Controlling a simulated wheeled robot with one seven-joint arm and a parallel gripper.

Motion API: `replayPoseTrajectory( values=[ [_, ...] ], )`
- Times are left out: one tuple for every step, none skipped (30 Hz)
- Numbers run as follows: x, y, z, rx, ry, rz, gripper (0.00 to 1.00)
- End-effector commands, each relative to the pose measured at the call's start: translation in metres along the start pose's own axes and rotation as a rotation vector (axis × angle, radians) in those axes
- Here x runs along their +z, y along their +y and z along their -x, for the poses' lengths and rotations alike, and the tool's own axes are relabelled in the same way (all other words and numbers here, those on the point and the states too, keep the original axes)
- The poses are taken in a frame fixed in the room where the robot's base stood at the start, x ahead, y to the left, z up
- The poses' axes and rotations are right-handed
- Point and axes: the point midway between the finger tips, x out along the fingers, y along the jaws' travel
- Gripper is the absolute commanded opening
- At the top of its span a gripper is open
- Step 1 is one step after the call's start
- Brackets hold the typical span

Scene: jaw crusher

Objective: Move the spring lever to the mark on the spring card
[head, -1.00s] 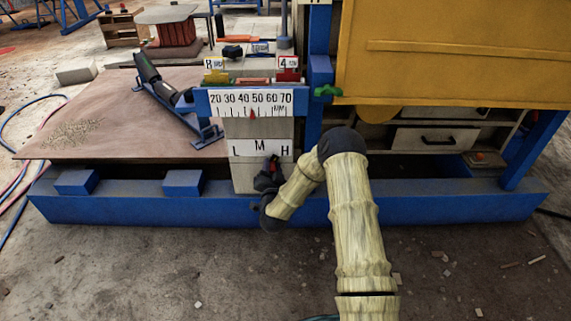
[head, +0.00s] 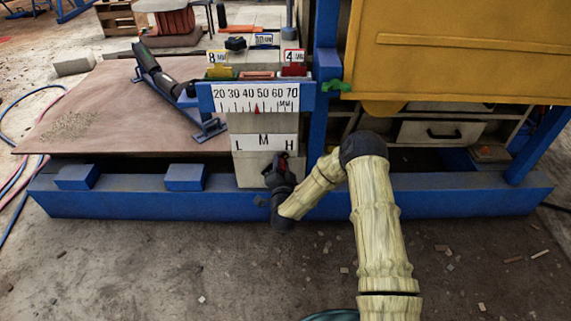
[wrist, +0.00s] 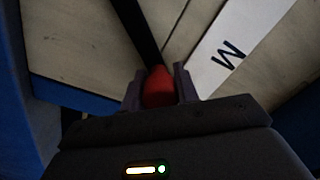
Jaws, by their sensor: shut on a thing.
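The spring lever (wrist: 137,32) is a black rod with a red knob (wrist: 158,90) at its end. In the wrist view my gripper (wrist: 158,84) has one finger on each side of the red knob and is shut on it. The white spring card (head: 250,144), lettered L, M and H, is on the pale post. In the head view my gripper (head: 277,170) is just below the card, right of the M and near the H. It mostly hides the lever there. The M also shows on the card in the wrist view (wrist: 215,62).
A scale card (head: 228,95) numbered 20 to 70, with a red pointer near 50, is above the spring card. A blue base beam (head: 130,204) runs along the front. A yellow panel (head: 460,60) overhangs at right. The concrete floor in front is mostly clear.

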Motion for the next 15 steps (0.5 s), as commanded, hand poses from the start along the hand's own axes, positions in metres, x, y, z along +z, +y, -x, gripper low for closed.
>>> replayPoseTrajectory(
  values=[
    [0.0030,-0.0005,0.0011,-0.001,-0.008,-0.004,0.00],
    [0.0030,-0.0004,0.0011,-0.001,-0.008,-0.004,0.00],
    [0.0030,-0.0002,0.0012,0.000,-0.007,-0.004,0.00],
    [0.0029,-0.0001,0.0012,0.000,-0.007,-0.003,0.00],
    [0.0029,0.0001,0.0012,0.000,-0.007,-0.003,0.00],
    [0.0028,0.0002,0.0012,0.000,-0.007,-0.003,0.00],
    [0.0027,0.0004,0.0012,0.001,-0.007,-0.003,0.00],
    [0.0027,0.0005,0.0012,0.001,-0.007,-0.003,0.00],
    [0.0026,0.0007,0.0013,0.001,-0.007,-0.002,0.32],
    [0.0025,0.0008,0.0012,0.002,-0.007,-0.002,0.38],
    [0.0024,0.0010,0.0012,0.002,-0.006,-0.002,0.44],
    [0.0020,0.0011,0.0011,0.002,-0.005,-0.002,0.52],
    [0.0016,0.0012,0.0010,0.002,-0.005,-0.001,0.52],
    [0.0013,0.0014,0.0008,0.002,-0.004,-0.001,0.52],
    [0.0009,0.0014,0.0007,0.003,-0.003,-0.001,0.52]
  ],
)
